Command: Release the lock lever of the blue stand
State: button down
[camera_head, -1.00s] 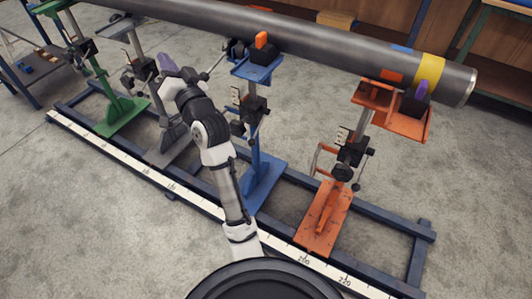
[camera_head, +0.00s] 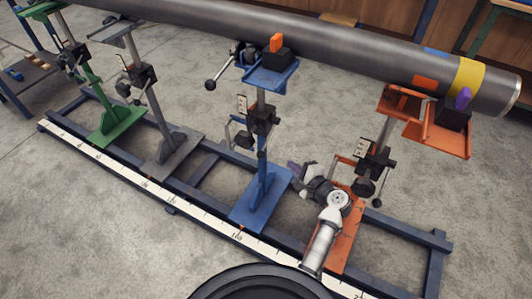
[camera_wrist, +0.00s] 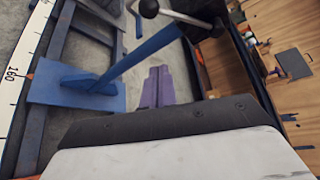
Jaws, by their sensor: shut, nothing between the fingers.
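The blue stand (camera_head: 262,205) has a flat base, an upright post and a black clamp block (camera_head: 262,118) partway up. In the wrist view, a silver lever with a black ball knob (camera_wrist: 148,8) runs from a black block (camera_wrist: 208,15) near the blue post (camera_wrist: 135,58). My gripper (camera_head: 293,168) is shut and empty, right of the blue post, apart from it. Its purple fingers (camera_wrist: 157,85) point toward the block, below the knob. Which lever is the lock is unclear.
The orange stand (camera_head: 338,235) is just right of my gripper, with my arm in front of its base. A grey stand (camera_head: 172,145) and a green stand (camera_head: 112,125) are at left. A large steel pipe (camera_head: 340,42) runs overhead. A blue floor frame carries the stands.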

aim_at(268, 139)
jog(key=shift+s+d, duration=0.15)
jog(key=x, duration=1)
jog(key=s+a+r+p, duration=0.2)
jog(key=shift+s+a, duration=0.3)
jog(key=shift+r+p, duration=0.2)
jog(key=shift+p, duration=0.2)
